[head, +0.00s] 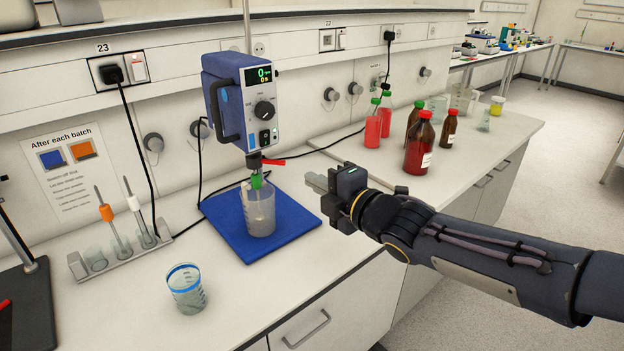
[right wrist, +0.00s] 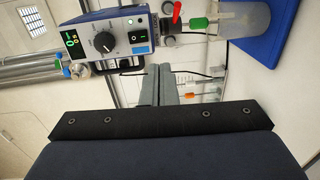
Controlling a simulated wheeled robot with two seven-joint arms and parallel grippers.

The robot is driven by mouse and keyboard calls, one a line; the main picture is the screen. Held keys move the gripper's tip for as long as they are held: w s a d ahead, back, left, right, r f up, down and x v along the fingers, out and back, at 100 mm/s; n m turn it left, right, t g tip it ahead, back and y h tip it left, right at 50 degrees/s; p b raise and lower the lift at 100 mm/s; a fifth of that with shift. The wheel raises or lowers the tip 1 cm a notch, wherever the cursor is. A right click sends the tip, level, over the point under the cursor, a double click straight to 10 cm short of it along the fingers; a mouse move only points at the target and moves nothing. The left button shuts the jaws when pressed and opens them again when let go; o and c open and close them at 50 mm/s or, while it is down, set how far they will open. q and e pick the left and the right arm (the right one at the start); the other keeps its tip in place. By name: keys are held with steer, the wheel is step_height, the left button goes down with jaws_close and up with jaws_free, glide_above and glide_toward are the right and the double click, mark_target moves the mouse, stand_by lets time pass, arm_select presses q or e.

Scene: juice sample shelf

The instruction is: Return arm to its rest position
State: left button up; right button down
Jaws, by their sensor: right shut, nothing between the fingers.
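My right gripper (head: 318,182) reaches in from the right, held over the front part of the bench, to the right of the blue mat (head: 228,232). Its fingers are shut and empty; they also show in the right wrist view (right wrist: 167,72). A blue stirrer (head: 240,95) with a display reading 0 hangs on a rod above a clear beaker (head: 260,215) with greyish contents on the mat. The stirrer also shows in the right wrist view (right wrist: 105,40), close beyond the fingers. My left gripper is not in view.
Bottles with red liquid (head: 373,128), a brown bottle (head: 419,148) and more glassware stand behind my right arm. A blue-rimmed beaker (head: 187,290) and a tube rack (head: 118,252) stand at left. A black cable runs across the bench. The aisle floor at right is clear.

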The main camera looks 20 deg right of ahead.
steer(key=shift+d, duration=0.1)
steer(key=s+d+f+m+g+h, duration=0.4)
steer(key=s+d+f+m, duration=0.2)
steer(key=s+f+m, duration=0.5)
steer(key=s+a+f+m+g+y, duration=0.1)
steer(key=s+a+f+m+g, duration=0.1)
steer(key=s+m, duration=0.4)
steer(key=s+a+f+m+g+y, duration=0.1)
steer(key=s+a+f+m+g, duration=0.2)
steer(key=s+m, duration=0.3)
steer(key=s+g, duration=0.1)
steer(key=s, duration=0.2)
steer(key=shift+s+a+f+m, duration=0.25)
steer(key=shift+a+f+m, duration=0.05)
steer(key=shift+f+m, duration=0.1)
